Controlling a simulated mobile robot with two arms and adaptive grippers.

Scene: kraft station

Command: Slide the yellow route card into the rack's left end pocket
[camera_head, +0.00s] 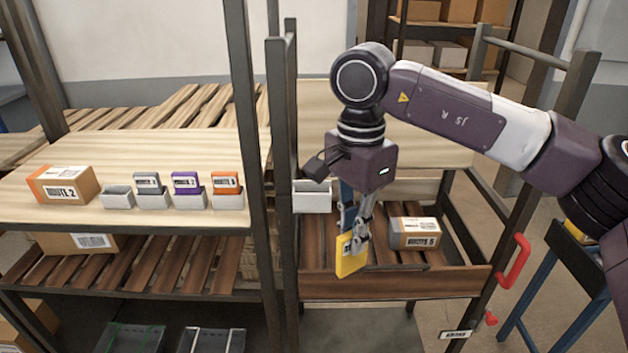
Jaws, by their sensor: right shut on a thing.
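My right gripper (359,232) is shut on the yellow route card (350,262). It holds the card low and a little tilted, in front of the wooden cart on the right. The rack is a row of small white pockets on the shelf at the left. Its left end pocket (117,198) looks empty. The other pockets hold a grey card (148,183), a purple card (186,183) and an orange card (226,183). The held card is well to the right of the rack and apart from it. My left gripper is not in view.
Dark posts (284,150) stand between the rack shelf and the held card. A carton (64,185) is left of the rack. A white pocket (312,197) is beside the posts. Another box (414,233) lies in the cart. The shelf front is clear.

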